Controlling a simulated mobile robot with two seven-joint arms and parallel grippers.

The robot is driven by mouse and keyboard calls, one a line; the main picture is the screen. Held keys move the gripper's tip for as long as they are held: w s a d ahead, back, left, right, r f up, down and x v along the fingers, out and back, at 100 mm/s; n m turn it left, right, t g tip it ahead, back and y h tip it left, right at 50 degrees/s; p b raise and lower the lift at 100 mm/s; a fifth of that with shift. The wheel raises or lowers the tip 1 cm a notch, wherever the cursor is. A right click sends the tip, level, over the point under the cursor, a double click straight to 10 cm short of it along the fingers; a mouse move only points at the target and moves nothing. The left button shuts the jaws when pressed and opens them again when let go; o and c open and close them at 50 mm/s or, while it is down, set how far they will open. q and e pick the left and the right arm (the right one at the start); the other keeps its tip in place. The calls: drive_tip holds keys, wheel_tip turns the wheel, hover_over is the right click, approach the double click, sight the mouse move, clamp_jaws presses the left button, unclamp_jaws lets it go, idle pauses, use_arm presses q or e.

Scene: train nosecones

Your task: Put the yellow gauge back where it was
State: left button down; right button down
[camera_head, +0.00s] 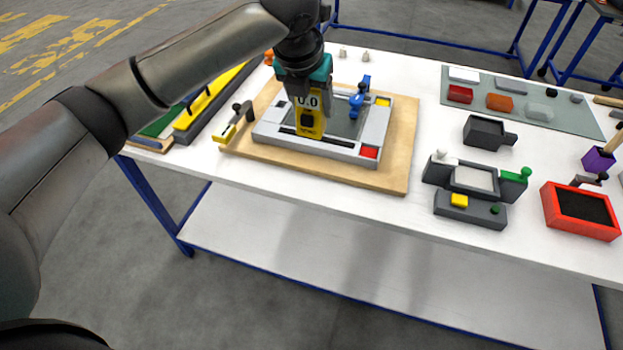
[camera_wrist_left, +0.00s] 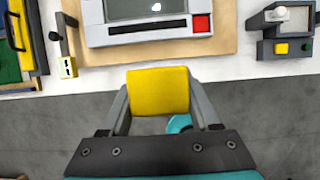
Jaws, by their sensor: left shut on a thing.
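The yellow gauge (camera_head: 309,118) is a boxy block with a display reading 0.0. My left gripper (camera_head: 307,92) is shut on it. In the left wrist view the plain yellow face of the gauge (camera_wrist_left: 158,92) sits between the two grey fingers. In the head view the gauge overlaps the grey frame fixture (camera_head: 340,150) on a wooden board (camera_head: 399,160); I cannot tell whether it touches the fixture. The fixture has a dark slot, a glassy centre, a red square (camera_head: 369,152) and a blue clamp (camera_head: 358,98). My right gripper is not in view.
Left of the board are a yellow-ended lever tool (camera_head: 228,132) and a long black tray with a yellow bar (camera_head: 205,100). To the right stand a grey device (camera_head: 470,190), a dark box (camera_head: 487,132), a red tray (camera_head: 580,210) and a green-grey mat (camera_head: 560,112) with small blocks.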

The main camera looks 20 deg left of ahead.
use_arm(q)
wheel_tip(320, 180, down, 18)
drive_tip(key=b, duration=0.2)
drive_tip(key=shift+f+b, duration=0.15)
drive_tip(key=shift+b, duration=0.25)
drive_tip(key=shift+c, duration=0.6)
unclamp_jaws()
drive_tip(key=shift+f, duration=0.15)
drive_tip(key=shift+s+r, duration=0.1)
drive_tip(key=shift+r, duration=0.25)
drive_tip(key=p+v, duration=0.2)
drive_tip(key=v, duration=0.9)
drive_tip(key=shift+r+p, duration=0.3)
drive_tip(key=shift+s, duration=0.1)
